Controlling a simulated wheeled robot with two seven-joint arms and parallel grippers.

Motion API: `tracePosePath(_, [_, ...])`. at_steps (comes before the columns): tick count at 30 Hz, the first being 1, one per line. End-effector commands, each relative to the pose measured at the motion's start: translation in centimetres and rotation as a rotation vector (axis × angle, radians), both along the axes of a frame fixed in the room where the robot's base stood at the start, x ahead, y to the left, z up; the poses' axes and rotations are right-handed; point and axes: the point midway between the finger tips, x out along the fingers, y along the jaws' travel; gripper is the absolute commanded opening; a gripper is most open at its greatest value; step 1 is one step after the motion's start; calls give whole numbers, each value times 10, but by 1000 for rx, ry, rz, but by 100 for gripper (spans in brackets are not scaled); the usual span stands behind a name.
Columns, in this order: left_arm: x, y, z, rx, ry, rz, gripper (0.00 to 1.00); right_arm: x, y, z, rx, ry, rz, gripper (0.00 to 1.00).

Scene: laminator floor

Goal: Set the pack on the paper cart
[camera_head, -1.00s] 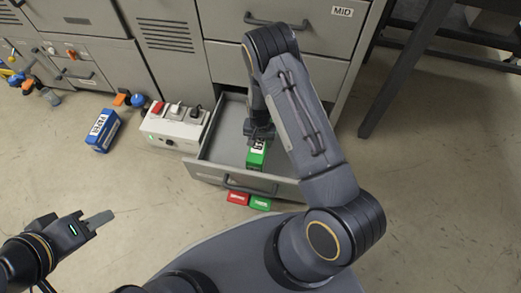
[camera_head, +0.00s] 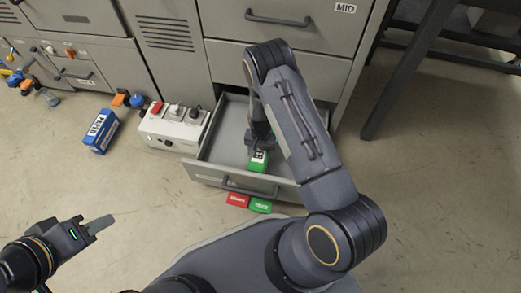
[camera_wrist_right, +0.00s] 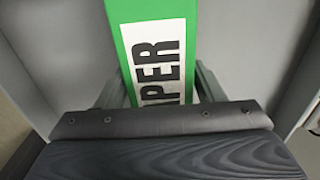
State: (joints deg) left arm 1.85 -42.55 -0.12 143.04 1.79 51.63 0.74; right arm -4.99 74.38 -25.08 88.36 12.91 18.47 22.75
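The green pack (camera_head: 259,160) lies inside the open drawer, its white label facing up. In the right wrist view the green pack (camera_wrist_right: 150,45) shows a label reading "PAPER" at least in part. My right gripper (camera_head: 260,143) reaches down into the drawer over the pack's far end. Its fingers (camera_wrist_right: 163,92) stand on either side of the pack, with what looks like a narrow gap at each side. My left gripper (camera_head: 97,224) is at the lower left, away from everything; its finger gap is not clear. I see no paper cart in these views.
The drawer (camera_head: 205,168) sticks out of a grey cabinet (camera_head: 225,65). A red block (camera_head: 237,199) and a green block (camera_head: 261,205) sit by its front. A switch box (camera_head: 172,130) and a blue pack (camera_head: 101,131) lie to the left. A dark table leg (camera_head: 400,75) stands right.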

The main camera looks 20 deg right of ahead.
Motion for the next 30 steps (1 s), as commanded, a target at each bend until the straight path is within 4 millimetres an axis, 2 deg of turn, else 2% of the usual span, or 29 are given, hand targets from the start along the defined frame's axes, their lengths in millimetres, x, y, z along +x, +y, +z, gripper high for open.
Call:
tracePosePath(1, [0,0,0,0,0,0,36,0,0,0,0,0,0,69])
tracePosePath(3, [0,0,0,0,0,0,36,0,0,0,0,0,0,76])
tracePosePath(11, [0,0,1,0,0,0,36,0,0,1,0,0,0,76])
tracePosePath(14, [0,0,7,0,0,0,36,0,0,8,-1,-1,0,76])
tracePosePath(17, [0,0,14,0,0,0,36,0,0,24,0,-1,0,76])
tracePosePath(24, [0,0,39,0,0,0,36,1,0,78,0,-3,-1,76])
tracePosePath(30, [0,0,51,0,0,0,36,0,0,110,0,-1,-1,76])
